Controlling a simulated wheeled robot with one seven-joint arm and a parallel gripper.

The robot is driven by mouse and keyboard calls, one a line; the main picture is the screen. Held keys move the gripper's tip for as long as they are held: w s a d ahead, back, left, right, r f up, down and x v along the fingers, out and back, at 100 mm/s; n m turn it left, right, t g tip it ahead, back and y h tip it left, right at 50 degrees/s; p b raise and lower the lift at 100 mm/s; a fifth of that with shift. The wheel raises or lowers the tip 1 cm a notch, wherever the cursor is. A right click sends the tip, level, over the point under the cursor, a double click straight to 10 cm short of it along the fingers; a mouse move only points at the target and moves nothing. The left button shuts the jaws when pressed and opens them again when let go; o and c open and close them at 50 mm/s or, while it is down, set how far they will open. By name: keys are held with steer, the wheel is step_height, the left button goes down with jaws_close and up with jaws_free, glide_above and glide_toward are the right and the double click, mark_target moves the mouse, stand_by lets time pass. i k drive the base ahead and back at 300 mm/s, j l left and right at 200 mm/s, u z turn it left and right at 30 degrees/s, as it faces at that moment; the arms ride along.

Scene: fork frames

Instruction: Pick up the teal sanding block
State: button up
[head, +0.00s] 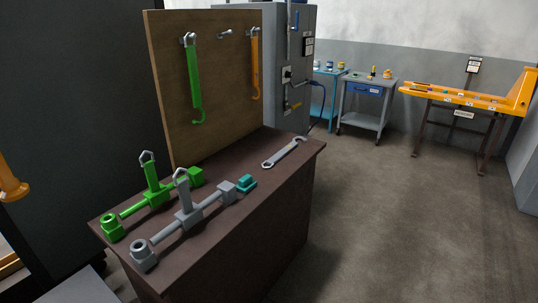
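The teal sanding block (246,183) is a small block with a raised top part. It rests on the brown workbench top (265,177), right beside the end of a grey tool (190,213). I cannot tell whether the two touch. My gripper is not clearly seen in the head view.
A green tool (152,192) lies behind the grey one, and a wrench (284,152) lies to the right of the block. A wooden board (220,110) with a green and an orange hanging tool rises at the back. Open floor (390,220) lies right of the bench.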

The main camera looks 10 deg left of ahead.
mark_target(247, 183)
steer(key=i+z, duration=0.2)
steer(key=i, duration=0.6)
steer(key=i+j+z, duration=0.15)
steer(key=i, duration=0.6)
steer(key=i+u, duration=0.4)
steer(key=i+l+u, duration=0.25)
steer(key=i+u, duration=0.25)
steer(key=u, duration=0.35)
steer(key=i+u, duration=0.1)
steer(key=u, duration=0.75)
steer(key=i+l+u, duration=0.15)
steer(key=u, duration=0.75)
steer(key=l+u, duration=0.2)
steer(key=u, duration=0.25)
steer(key=i+l+u, duration=0.1)
steer(key=u, duration=1.7)
